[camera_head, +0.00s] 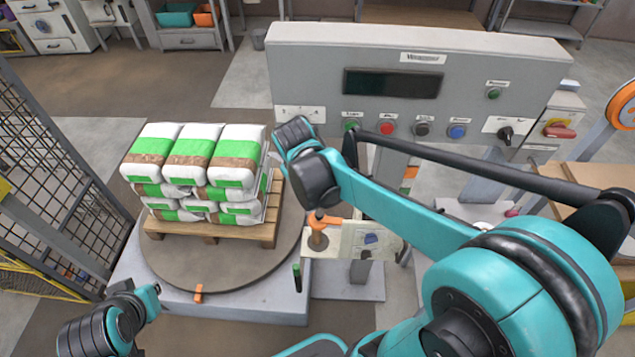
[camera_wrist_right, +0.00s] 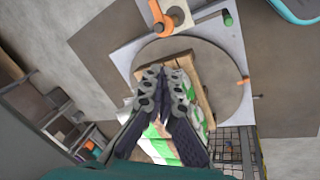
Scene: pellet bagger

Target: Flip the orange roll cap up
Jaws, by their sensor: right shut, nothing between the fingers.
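An orange cap (camera_head: 317,220) sits across the top of a brown upright roll beside the turntable's right edge in the head view. My right gripper (camera_wrist_right: 166,88) is shut and empty, over the bag stack and apart from the cap. In the head view its fingers are hidden, and my right wrist is above and left of the cap. My left arm's end (camera_head: 105,325) is at the lower left; its fingers cannot be made out.
Green-and-white bags (camera_head: 190,155) are stacked on a wooden pallet (camera_head: 212,230) on the round turntable (camera_head: 175,270). A grey control panel (camera_head: 300,75) with buttons stands behind. A mesh fence (camera_head: 50,170) is at the left. An orange clip (camera_head: 198,293) is on the turntable's front edge.

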